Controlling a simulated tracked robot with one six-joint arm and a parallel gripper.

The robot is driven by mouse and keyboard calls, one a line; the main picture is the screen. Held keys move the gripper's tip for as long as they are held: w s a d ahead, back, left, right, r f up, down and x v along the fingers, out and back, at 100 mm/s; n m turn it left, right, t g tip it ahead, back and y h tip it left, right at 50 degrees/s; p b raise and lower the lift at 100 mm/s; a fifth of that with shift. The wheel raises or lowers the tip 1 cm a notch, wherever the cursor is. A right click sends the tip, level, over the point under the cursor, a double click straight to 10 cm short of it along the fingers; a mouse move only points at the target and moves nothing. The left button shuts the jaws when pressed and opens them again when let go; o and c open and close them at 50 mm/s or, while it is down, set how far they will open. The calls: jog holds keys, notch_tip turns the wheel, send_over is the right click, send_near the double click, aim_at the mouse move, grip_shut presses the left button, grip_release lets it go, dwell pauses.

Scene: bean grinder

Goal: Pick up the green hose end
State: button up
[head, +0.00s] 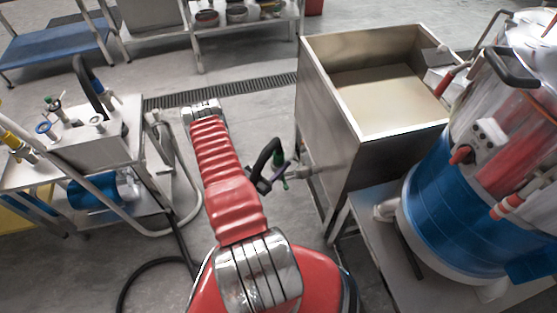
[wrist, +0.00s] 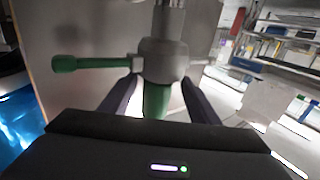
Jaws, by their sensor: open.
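The green hose end (wrist: 157,100) hangs below a grey metal valve fitting (wrist: 163,60) in the wrist view. A green lever (wrist: 90,63) sticks out to the left of the fitting. My gripper (wrist: 161,90) is open, with one dark finger on each side of the green hose end. I cannot tell whether either finger touches it. The lower part of the hose end is hidden behind my gripper body. In the head view my dark gripper (head: 268,175) is beside small green parts (head: 284,184) at the outlet of the steel tank.
The open steel tank (head: 354,120) stands right of my gripper. A blue and clear cylindrical machine (head: 450,218) is further right. A steel cart (head: 85,150) with pipes stands left, and a black hose (head: 150,265) lies on the floor. A drain grate (head: 225,90) crosses the floor behind.

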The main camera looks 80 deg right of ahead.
jog(key=x, duration=0.4)
jog(key=shift+s+d+r, duration=0.15)
jog(key=shift+s+d, duration=0.05)
jog(key=shift+d, duration=0.15)
jog(key=shift+c, duration=0.7)
grip_shut()
